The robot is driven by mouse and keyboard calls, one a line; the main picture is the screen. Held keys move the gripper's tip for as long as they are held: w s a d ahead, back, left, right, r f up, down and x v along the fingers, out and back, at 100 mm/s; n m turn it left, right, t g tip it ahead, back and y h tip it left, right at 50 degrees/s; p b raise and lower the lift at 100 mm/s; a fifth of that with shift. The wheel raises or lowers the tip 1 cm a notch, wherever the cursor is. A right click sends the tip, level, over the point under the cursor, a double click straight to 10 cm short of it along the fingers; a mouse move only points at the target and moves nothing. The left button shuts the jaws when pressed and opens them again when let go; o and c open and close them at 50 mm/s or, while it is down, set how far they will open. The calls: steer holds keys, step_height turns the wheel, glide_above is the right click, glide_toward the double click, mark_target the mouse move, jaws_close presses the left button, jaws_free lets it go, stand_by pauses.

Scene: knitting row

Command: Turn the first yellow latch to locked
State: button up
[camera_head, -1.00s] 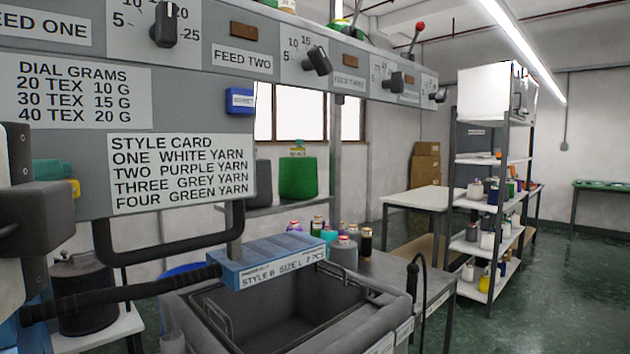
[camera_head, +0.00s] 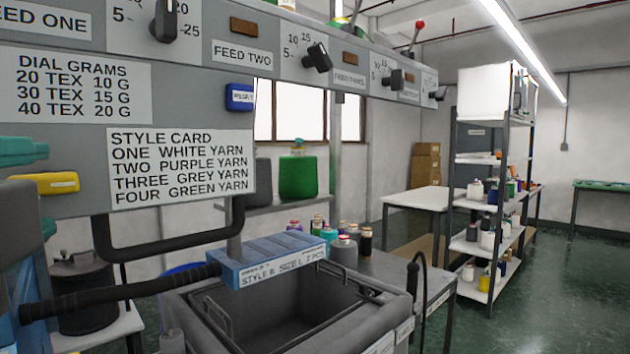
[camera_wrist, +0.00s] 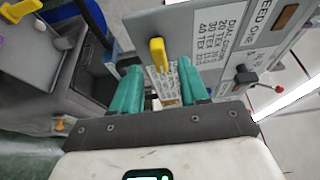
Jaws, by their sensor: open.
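The yellow latch (camera_head: 48,183) is at the lower left of the grey panel in the head view. Its handle lies about level there and carries a small label. In the wrist view the yellow latch (camera_wrist: 157,50) stands out from the panel, just beyond and between my fingertips. My gripper (camera_wrist: 159,66) is open, with its two teal fingers on either side of the latch's line. In the head view my gripper (camera_head: 48,190) shows one finger above the latch and one below. I cannot tell whether a finger touches it.
The grey panel (camera_head: 80,200) carries a style card and a dial card. A dark bent bar (camera_head: 165,248) and a grey bin (camera_head: 190,300) with a blue box (camera_head: 265,262) stand below. Another yellow handle (camera_wrist: 18,10) shows at the wrist view's upper left. Open floor lies right.

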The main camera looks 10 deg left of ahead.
steer(key=v, duration=0.7)
steer(key=shift+b, duration=0.35)
steer(key=shift+s, duration=0.1)
